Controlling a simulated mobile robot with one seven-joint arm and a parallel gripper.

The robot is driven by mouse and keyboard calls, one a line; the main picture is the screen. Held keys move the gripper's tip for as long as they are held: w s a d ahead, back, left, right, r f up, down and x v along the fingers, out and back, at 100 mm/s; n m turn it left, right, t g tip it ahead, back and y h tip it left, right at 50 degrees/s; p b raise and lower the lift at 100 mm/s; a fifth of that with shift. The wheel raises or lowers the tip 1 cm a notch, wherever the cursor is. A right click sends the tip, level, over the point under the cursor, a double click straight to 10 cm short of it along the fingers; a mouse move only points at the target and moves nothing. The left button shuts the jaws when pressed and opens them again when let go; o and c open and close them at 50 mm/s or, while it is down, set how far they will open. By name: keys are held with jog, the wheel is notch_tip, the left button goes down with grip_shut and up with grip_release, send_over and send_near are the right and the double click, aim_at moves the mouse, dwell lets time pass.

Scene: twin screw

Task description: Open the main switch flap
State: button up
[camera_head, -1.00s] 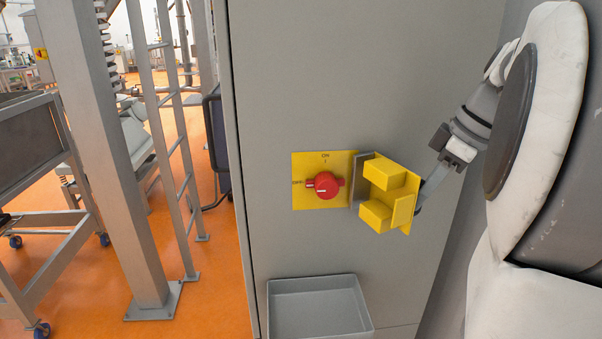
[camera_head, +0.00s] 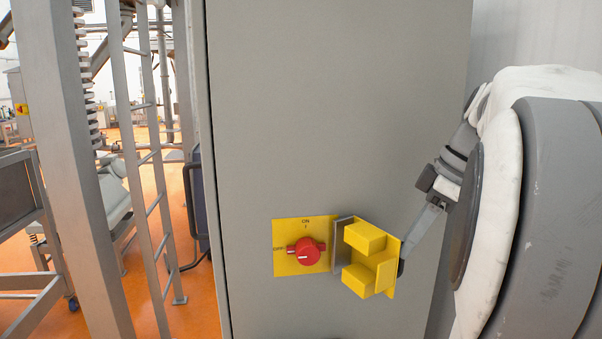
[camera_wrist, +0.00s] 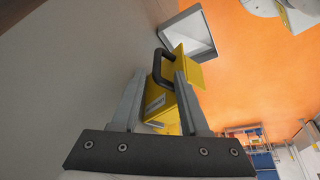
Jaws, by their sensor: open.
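The main switch flap (camera_head: 372,262) is yellow with two block-shaped parts. In the head view it stands swung out to the right of the yellow switch plate (camera_head: 287,232), leaving the red rotary switch (camera_head: 307,251) uncovered. In the wrist view the flap (camera_wrist: 190,68) shows edge-on with a black handle (camera_wrist: 163,62). My gripper (camera_wrist: 160,72) is open, with its fingers on either side of the flap and the handle near the fingertips. I cannot tell whether the fingers touch it. In the head view the fingertips are mostly hidden behind the flap.
The grey cabinet face (camera_head: 300,120) carries the switch. A grey tray (camera_wrist: 190,38) shows beyond the flap in the wrist view. A ladder-like metal frame (camera_head: 150,160) and a post stand to the left. A pale wall is at the right.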

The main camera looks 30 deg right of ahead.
jog(key=p+v, duration=0.2)
jog(key=v, duration=1.1)
jog(key=shift+p, duration=0.4)
